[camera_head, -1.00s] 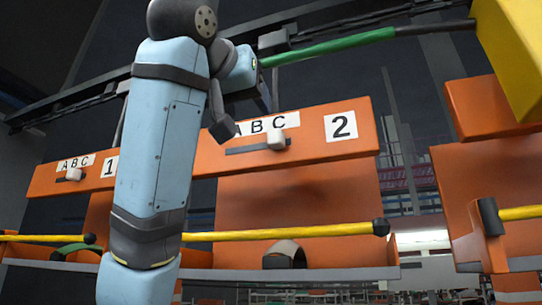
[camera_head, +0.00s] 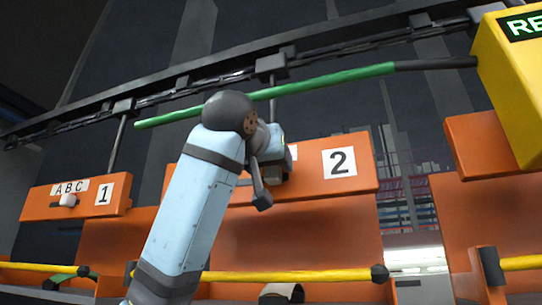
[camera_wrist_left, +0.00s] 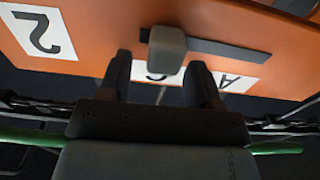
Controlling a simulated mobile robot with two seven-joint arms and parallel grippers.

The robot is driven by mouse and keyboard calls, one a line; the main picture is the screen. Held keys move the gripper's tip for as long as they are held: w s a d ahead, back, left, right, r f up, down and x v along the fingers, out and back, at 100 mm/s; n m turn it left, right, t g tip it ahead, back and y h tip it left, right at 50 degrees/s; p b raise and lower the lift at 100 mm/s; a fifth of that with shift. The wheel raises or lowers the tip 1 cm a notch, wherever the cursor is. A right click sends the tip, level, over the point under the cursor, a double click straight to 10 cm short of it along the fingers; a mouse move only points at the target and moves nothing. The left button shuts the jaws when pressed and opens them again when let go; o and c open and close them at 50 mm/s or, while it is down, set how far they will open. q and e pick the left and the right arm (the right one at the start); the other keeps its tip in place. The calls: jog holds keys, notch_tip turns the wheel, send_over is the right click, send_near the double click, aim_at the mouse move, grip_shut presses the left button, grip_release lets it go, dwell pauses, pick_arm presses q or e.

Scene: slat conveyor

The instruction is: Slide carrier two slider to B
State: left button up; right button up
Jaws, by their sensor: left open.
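Carrier two is an orange panel (camera_head: 315,185) with a "2" plate (camera_head: 339,162). My left gripper (camera_head: 274,182) is in front of its slider area and hides the slider and most of the letters in the head view. In the left wrist view, the picture is upside down and the grey slider knob (camera_wrist_left: 167,50) stands by the letter C, with its dark slot (camera_wrist_left: 225,48) running right towards A. B is hidden behind a finger. My left gripper (camera_wrist_left: 160,64) is open there, its fingers on either side of the knob's line; contact cannot be told. My right gripper is out of view.
Carrier one (camera_head: 115,205) hangs at the left, its knob (camera_head: 68,200) below B. A yellow box (camera_head: 510,80) stands at the upper right.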

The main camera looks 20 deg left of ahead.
pick_arm(q)
jog(key=shift+w+a+f, duration=0.15)
jog(key=shift+w, duration=0.35)
jog(key=shift+s, duration=0.2)
jog(key=c, duration=0.7)
grip_shut()
jog(key=a+b, duration=0.1)
jog(key=a, duration=0.4)
jog(key=shift+w, duration=0.1)
jog(key=o, duration=0.7)
grip_release()
jog(key=shift+d, duration=0.1)
